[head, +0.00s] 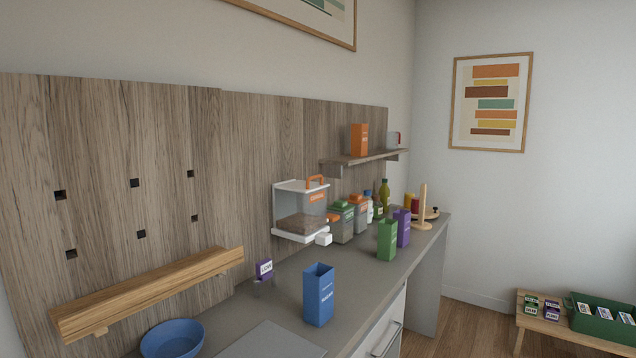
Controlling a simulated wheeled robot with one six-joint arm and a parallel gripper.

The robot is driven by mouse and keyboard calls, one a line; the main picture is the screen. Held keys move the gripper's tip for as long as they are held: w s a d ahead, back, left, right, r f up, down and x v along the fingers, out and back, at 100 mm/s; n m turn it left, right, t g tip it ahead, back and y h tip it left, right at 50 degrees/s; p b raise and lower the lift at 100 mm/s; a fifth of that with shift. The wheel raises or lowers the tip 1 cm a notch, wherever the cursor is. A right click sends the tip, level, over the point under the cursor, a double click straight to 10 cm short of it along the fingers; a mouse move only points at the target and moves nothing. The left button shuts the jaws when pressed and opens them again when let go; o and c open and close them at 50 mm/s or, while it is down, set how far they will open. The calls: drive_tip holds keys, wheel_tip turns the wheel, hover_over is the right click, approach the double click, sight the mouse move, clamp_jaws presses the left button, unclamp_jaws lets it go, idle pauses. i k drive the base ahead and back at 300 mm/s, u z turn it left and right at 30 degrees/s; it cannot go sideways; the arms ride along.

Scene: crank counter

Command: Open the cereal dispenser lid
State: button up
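The cereal dispenser (287,212) is a clear box mounted on the wood back panel above the counter, with brown cereal in its lower part. Its lid (293,186) is pale and lies flat across the top, apparently shut. An orange handle (317,180) stands up at the lid's front edge, with an orange label just below it. A white spout or knob (323,238) sticks out at the dispenser's lower front. My gripper is not in view.
A blue box (319,296) stands on the grey counter (348,262) in front of the dispenser. A blue bowl (173,340) and a small purple sign (264,269) are nearer. Lidded canisters (342,222), a green box (387,240) and a purple box (403,229) stand beyond. A shelf (360,159) hangs behind.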

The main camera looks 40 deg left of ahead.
sight(298, 186)
drive_tip(key=k, duration=0.7)
drive_tip(key=u, duration=1.15)
drive_tip(key=i, duration=0.3)
